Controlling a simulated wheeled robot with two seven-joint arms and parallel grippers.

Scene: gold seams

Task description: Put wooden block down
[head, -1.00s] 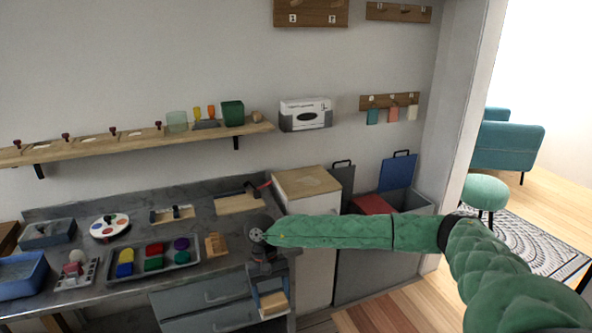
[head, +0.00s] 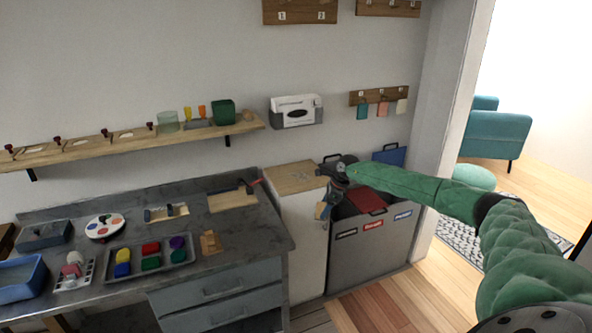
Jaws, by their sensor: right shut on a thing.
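My right gripper (head: 325,204) hangs at the end of my green-sleeved arm, in front of the gap between the white cabinet and the grey bins. It is shut on the wooden block (head: 321,211), which shows as a small tan patch partly hidden by the dark gripper. The block is in the air beside the cabinet's upper right edge; whether it touches the cabinet or a bin I cannot tell. My left gripper is not in view.
The white cabinet (head: 302,240) has a bare wooden top (head: 290,177). Grey labelled bins (head: 372,250) stand to its right, with red (head: 366,199) and blue (head: 390,155) lids.

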